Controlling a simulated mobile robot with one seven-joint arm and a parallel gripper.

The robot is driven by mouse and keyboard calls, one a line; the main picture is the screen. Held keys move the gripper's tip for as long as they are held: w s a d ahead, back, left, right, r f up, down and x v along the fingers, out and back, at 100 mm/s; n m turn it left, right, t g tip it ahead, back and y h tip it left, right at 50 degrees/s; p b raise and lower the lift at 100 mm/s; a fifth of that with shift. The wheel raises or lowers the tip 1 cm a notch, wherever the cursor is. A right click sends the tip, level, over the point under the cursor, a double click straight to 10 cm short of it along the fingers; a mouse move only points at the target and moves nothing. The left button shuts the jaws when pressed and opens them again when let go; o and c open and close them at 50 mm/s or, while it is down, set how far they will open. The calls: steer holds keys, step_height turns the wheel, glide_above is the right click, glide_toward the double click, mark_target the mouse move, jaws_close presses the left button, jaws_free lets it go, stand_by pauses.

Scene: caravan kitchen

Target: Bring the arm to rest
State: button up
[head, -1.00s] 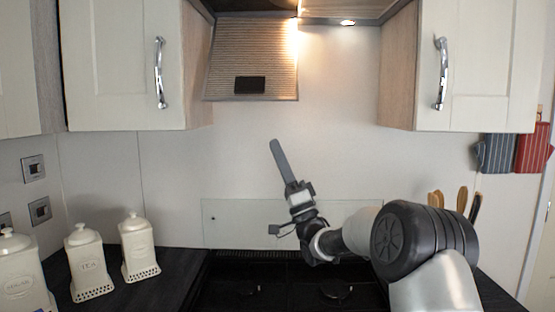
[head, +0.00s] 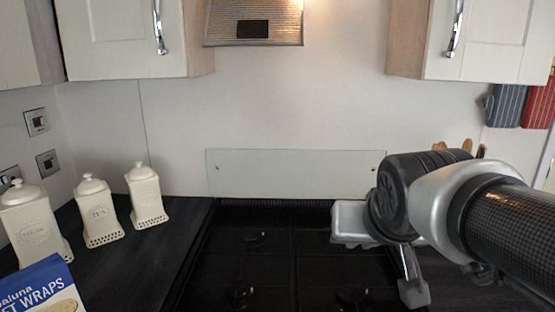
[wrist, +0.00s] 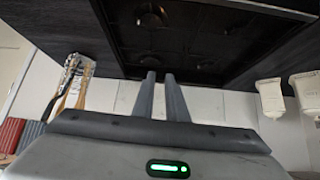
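My gripper (wrist: 160,76) shows in the wrist view as two dark fingers close together, with a narrow empty gap between them. Nothing is held. The wrist view is upside down, and the fingers extend toward the pale wall behind the black hob (wrist: 195,25). In the head view my arm is folded at the right, in front of the hob (head: 275,265).
White canisters (head: 147,193) stand on the dark worktop at left, behind a blue wraps packet (head: 45,285). Wooden utensils (head: 467,146) stand at right. Cabinets and a hood (head: 253,25) hang above.

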steer(key=s+f+n+g+p, duration=0.1)
steer(key=s+f+g, duration=0.25)
steer(key=s, duration=0.85)
step_height(320, 180, up, 13)
steer(key=p, duration=1.4)
steer(key=shift+w+y, duration=0.3)
steer(key=shift+w, duration=0.15)
steer(key=shift+r, duration=0.1)
